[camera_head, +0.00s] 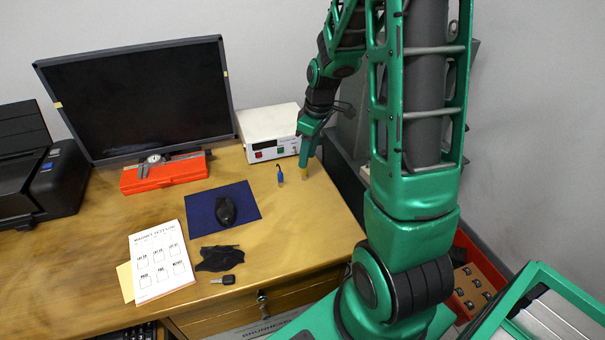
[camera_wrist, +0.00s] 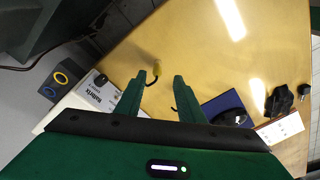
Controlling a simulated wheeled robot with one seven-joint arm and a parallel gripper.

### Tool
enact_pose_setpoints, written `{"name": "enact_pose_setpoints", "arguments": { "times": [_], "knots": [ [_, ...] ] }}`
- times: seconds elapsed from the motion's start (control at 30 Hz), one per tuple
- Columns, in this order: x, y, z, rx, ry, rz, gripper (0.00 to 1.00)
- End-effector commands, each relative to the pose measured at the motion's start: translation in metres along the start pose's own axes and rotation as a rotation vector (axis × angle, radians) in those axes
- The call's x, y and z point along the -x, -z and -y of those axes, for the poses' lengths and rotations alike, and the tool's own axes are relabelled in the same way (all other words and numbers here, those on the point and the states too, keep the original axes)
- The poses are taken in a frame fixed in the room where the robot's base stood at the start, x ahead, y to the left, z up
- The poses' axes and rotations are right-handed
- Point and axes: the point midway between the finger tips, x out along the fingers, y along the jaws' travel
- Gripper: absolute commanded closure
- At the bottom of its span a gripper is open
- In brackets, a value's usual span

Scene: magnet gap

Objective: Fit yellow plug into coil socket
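The yellow plug (camera_head: 304,174) is at the right end of the desk, just below my fingertips in the head view. In the wrist view the yellow plug (camera_wrist: 157,67), with a black lead, shows between and beyond the fingertips. My gripper (camera_head: 304,160) points down over it; in the wrist view my gripper (camera_wrist: 160,77) has its fingers apart and nothing clamped. A yellow-ringed socket (camera_wrist: 61,78) is on a grey box at the left of the wrist view, above a blue-ringed one. The head view does not show the sockets.
A blue plug (camera_head: 280,175) stands left of the yellow one. A white instrument box (camera_head: 270,133) is behind. A dark mouse (camera_head: 226,211) lies on a blue mat (camera_head: 203,215), and a white notepad (camera_head: 160,262) lies at front left. The desk between plugs and mat is clear.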

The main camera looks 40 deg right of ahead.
Motion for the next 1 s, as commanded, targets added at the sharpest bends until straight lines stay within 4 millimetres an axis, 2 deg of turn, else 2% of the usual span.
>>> {"name": "enact_pose_setpoints", "arguments": {
  "times": [0.4, 0.73, 0.87, 0.9, 1.0],
  "knots": [
    [-0.046, 0.006, -0.005, -0.002, 0.002, 0.002, 0.65],
    [-0.051, 0.006, -0.005, -0.001, 0.000, 0.001, 0.65],
    [-0.051, 0.006, -0.005, -0.002, 0.000, 0.001, 0.96],
    [-0.051, 0.006, -0.005, -0.002, 0.000, 0.001, 1.00],
    [-0.051, 0.006, -0.005, -0.002, 0.000, 0.001, 1.00]
  ]
}}
